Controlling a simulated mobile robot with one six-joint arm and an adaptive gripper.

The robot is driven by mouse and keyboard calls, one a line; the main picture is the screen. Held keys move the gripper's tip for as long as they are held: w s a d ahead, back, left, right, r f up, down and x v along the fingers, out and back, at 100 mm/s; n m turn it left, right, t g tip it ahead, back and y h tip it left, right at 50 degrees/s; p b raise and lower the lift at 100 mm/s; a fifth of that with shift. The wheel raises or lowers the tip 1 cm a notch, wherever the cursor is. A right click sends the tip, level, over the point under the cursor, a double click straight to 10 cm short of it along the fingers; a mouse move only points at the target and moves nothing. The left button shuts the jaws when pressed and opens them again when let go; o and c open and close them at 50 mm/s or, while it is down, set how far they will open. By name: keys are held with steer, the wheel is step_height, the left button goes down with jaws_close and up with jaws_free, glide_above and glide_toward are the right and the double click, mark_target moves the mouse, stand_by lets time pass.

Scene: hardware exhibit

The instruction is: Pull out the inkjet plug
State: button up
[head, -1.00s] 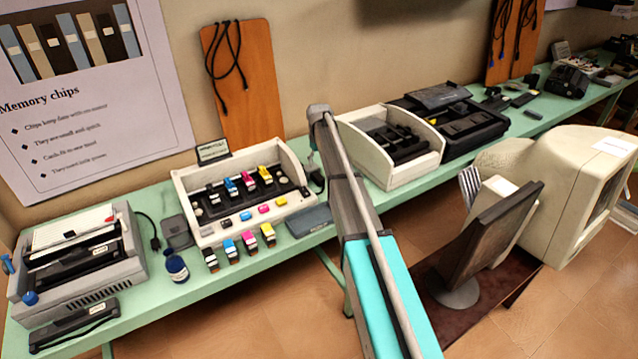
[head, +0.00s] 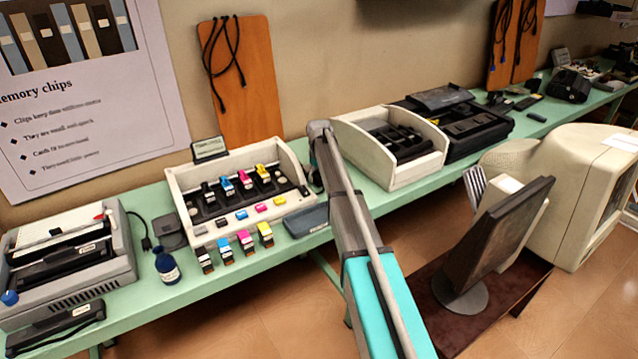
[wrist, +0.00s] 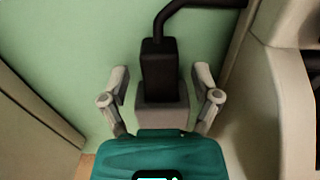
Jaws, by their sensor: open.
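The black inkjet plug (wrist: 158,70) stands in a grey block-like socket (wrist: 160,110) on the green table, with a black cable bending off its top to the right. My gripper (wrist: 160,75) is open, with one grey finger on each side of the plug and a visible gap at both sides. In the head view the plug is a small dark shape (head: 314,177) beside the cream inkjet unit (head: 178,190), partly covered by my arm. The gripper's fingers are hidden in the head view.
Pale walls flank the plug closely in the wrist view. A white open-fronted unit (head: 437,160) stands right of my arm. Several cartridges (head: 245,243) and a blue bottle (head: 167,266) are at the left. A dark monitor (head: 500,240) stands in front.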

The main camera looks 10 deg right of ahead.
steer(key=shift+f, duration=0.4)
jaws_close()
stand_by(0.4)
